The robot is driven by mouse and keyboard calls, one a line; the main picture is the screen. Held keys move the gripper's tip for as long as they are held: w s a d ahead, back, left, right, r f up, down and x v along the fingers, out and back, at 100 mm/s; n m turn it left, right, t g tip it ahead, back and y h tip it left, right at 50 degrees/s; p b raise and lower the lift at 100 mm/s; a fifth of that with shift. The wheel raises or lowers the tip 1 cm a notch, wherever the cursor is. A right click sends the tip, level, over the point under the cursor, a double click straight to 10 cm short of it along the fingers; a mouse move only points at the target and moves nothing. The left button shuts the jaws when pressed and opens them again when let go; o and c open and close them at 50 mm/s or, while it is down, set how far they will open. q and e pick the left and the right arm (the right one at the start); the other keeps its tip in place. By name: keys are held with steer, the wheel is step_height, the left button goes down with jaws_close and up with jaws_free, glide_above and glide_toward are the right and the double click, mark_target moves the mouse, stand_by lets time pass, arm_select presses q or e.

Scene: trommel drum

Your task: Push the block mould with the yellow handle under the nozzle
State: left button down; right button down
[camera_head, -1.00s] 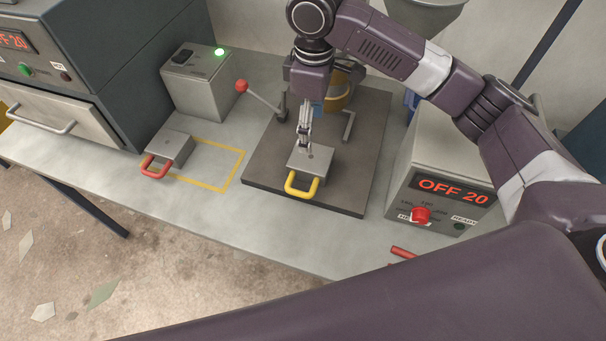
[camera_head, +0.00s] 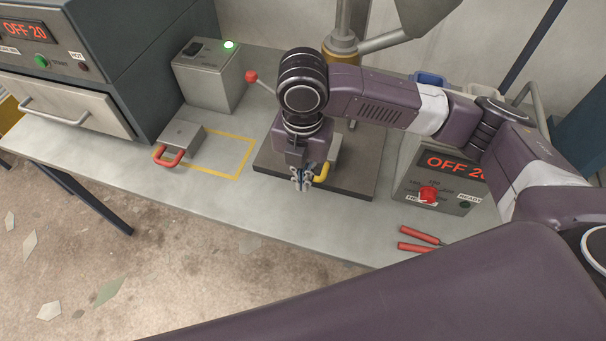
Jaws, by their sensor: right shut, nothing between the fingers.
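The block mould with the yellow handle (camera_head: 333,151) sits on the dark base plate (camera_head: 358,185). My right wrist hides most of it; a grey side and part of the yellow handle (camera_head: 321,173) show. My right gripper (camera_head: 302,184) is shut and empty, pointing down just in front of the mould, beside the handle. I cannot tell whether it touches the handle. The nozzle is not clearly visible; a brass-coloured collar (camera_head: 341,47) shows behind my wrist, under a grey column. My left gripper is not in view.
The OFF 20 control box (camera_head: 440,180) stands right, with red-handled pliers (camera_head: 420,240) in front.

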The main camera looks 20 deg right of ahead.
step_height(320, 180, down, 7)
steer(key=shift+s+f+p, duration=0.1)
steer(key=shift+f+p, duration=0.1)
steer(key=shift+p, duration=0.25)
steer(key=shift+w+d+r+p, duration=0.1)
steer(key=shift+w+d+p, duration=0.15)
steer(key=shift+w+d, duration=0.25)
steer(key=shift+w+d+r+p, duration=0.1)
steer(key=shift+w+d+p, duration=0.15)
steer(key=shift+w, duration=0.45)
steer(key=shift+w+d+f, duration=0.15)
steer(key=shift+w+d, duration=0.25)
steer(key=shift+w, duration=0.15)
steer(key=shift+w+d, duration=0.25)
steer(key=shift+w, duration=0.15)
steer(key=w+d, duration=0.2)
steer(key=w, duration=0.1)
steer(key=w+d, duration=0.2)
steer(key=w, duration=0.1)
steer(key=w+d, duration=0.2)
steer(key=w, duration=0.2)
steer(key=shift+d, duration=0.4)
